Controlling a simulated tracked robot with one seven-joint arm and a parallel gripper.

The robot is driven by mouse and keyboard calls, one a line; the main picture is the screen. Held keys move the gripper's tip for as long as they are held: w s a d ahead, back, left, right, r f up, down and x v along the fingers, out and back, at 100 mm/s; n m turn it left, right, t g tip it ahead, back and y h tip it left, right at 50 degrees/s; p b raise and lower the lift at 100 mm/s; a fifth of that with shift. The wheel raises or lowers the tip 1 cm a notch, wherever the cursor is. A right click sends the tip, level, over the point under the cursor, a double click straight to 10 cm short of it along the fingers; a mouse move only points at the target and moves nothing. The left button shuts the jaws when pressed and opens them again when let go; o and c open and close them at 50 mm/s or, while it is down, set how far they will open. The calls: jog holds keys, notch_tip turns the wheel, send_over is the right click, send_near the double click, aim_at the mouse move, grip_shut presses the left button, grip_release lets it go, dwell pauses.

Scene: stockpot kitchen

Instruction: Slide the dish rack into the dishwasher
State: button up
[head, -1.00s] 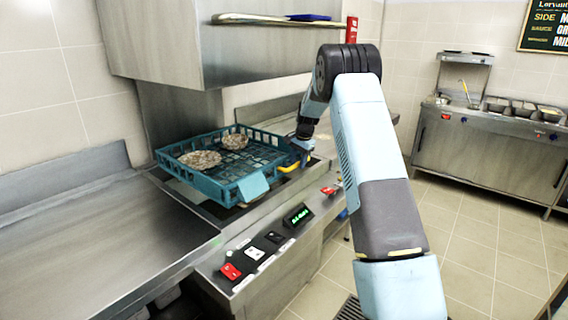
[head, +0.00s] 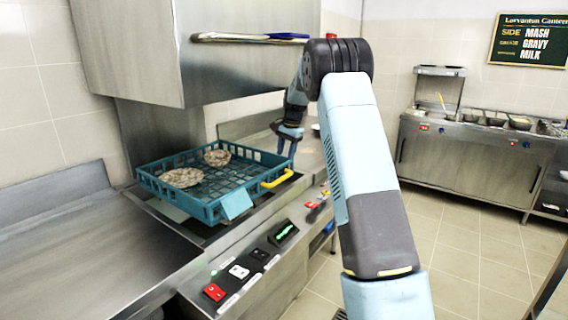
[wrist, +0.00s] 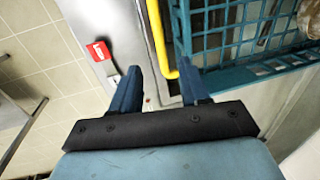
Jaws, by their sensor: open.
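The teal dish rack (head: 170,200) sits on the dishwasher bed under the raised metal hood (head: 150,55). It holds two brown speckled dishes (head: 183,177). A yellow handle (head: 278,180) runs along its right side, and a light blue tag hangs at its front corner. My gripper (head: 290,140) is open and empty, just behind the rack's right corner. In the wrist view, my gripper's blue fingers (wrist: 160,85) point toward the yellow handle (wrist: 158,40), which runs close to the right finger. I cannot tell whether they touch.
A control panel with a green display (head: 285,232) and a red switch (head: 214,292) fronts the machine. A bare steel counter (head: 75,240) lies to the left. A metal bar (head: 250,38) crosses the hood front. A serving counter (head: 460,155) stands far right across open floor.

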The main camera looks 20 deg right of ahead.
jog(key=shift+s+d+r, duration=0.1)
jog(key=shift+s+r, duration=0.1)
jog(key=shift+r, duration=0.9)
jog(key=s+a+r+n+t, duration=0.1)
jog(key=s+a+r+n, duration=0.15)
jog(key=s+r, duration=0.75)
jog(key=s+a+r+n+t, duration=0.15)
jog(key=s+a+r, duration=0.3)
jog(key=s, duration=0.85)
jog(key=s+a+f+n, duration=0.1)
jog(key=s+f+n, duration=0.1)
jog(key=s, duration=1.3)
jog(key=s+a+f+n+t+h, duration=0.1)
jog(key=s+n, duration=0.3)
jog(key=s, duration=1.2)
jog(key=shift+a+f+n, duration=0.3)
jog(key=shift+a+f, duration=0.05)
jog(key=shift+f, duration=0.4)
